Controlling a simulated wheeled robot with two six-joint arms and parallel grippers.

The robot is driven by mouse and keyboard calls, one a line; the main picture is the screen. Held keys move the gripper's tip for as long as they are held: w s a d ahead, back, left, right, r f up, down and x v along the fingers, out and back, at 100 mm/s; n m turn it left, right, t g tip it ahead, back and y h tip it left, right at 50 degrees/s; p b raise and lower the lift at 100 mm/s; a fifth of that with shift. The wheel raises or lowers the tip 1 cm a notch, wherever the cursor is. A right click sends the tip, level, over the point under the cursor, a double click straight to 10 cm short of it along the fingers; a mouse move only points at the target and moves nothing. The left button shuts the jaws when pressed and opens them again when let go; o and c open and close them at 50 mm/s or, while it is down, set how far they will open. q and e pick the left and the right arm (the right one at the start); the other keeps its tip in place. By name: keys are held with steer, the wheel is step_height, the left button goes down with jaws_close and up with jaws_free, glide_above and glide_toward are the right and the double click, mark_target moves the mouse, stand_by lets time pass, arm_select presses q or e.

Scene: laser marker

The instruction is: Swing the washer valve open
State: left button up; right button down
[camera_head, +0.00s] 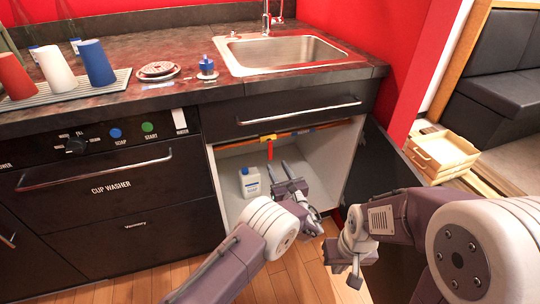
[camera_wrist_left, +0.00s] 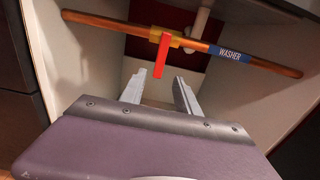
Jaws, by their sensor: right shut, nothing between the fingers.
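The washer valve has a red lever (camera_wrist_left: 161,56) on a brass body over a copper pipe (camera_wrist_left: 110,22) with a blue WASHER label (camera_wrist_left: 230,54). The lever hangs down, across the pipe. The lever (camera_head: 270,150) also shows in the head view, inside the open cabinet under the sink. My left gripper (camera_wrist_left: 159,78) is open and empty, its fingertips just below the lever's lower end in the left wrist view; I cannot tell the gap in depth. In the head view the left gripper (camera_head: 278,167) reaches into the cabinet. My right gripper (camera_head: 344,272) is shut and empty outside the cabinet.
A white bottle (camera_head: 250,182) stands in the cabinet left of my left gripper. The open cabinet door (camera_head: 368,165) is on the right. The cup washer (camera_head: 110,190) is left of the cabinet. The sink (camera_head: 285,52) is above.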

mark_target(271, 156)
arm_select(q)
steer(key=b+x, duration=0.1)
steer(key=x, duration=0.1)
steer(key=b+x, duration=0.1)
steer(key=x, duration=0.1)
steer(key=b+x, duration=0.1)
steer(key=x, duration=0.2)
steer(key=shift+s+f, duration=0.1)
steer(key=shift+f, duration=0.2)
steer(key=shift+w+a+r, duration=0.2)
steer(key=shift+w+a, duration=0.05)
steer(key=shift+w, duration=0.35)
jaws_close()
stand_by(0.3)
